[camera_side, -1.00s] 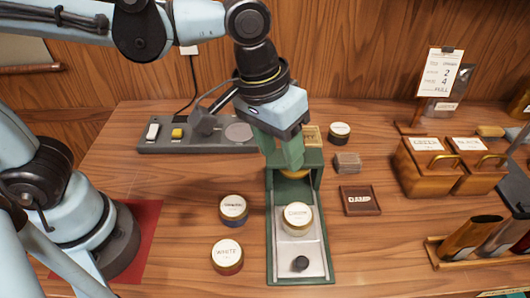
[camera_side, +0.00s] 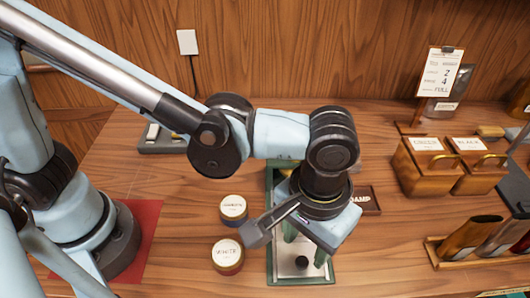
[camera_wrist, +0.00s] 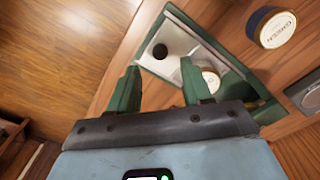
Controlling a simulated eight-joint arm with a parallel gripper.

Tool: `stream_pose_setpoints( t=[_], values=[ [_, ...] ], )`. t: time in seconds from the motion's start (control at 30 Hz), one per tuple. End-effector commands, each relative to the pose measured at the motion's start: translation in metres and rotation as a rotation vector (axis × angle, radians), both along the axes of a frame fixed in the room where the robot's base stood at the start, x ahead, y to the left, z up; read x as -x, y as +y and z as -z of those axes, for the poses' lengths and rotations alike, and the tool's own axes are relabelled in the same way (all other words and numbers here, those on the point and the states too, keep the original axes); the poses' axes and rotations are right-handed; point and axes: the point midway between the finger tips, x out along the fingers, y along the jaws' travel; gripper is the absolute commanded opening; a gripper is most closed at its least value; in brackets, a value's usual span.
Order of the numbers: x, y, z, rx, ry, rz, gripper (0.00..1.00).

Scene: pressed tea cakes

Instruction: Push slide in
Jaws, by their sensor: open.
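The slide is a pale metal plate (camera_side: 316,270) in a green frame (camera_side: 274,268), drawn out toward the front, with a black knob (camera_side: 302,262) near its front end. The plate (camera_wrist: 173,36) and knob (camera_wrist: 159,51) also show in the wrist view.
Two tins (camera_side: 233,208) (camera_side: 227,256) stand left of the frame. A dark DAMP plate (camera_side: 364,200) lies just right of the arm. A grey device (camera_side: 160,140) is behind.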

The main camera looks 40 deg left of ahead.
Motion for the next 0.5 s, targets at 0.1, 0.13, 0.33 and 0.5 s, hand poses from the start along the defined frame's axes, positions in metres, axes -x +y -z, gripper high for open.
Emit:
stream_pose_setpoints(
  t=[0.1,0.13,0.33,0.5],
  values=[
    [0.0,0.0,0.018,0.001,0.0,0.0,0.49],
    [0.0,0.0,0.022,0.001,0.0,0.0,0.49],
    [0.0,0.0,0.042,0.001,0.0,0.0,0.49],
    [0.0,0.0,0.048,0.001,0.0,0.0,0.49]
  ],
)
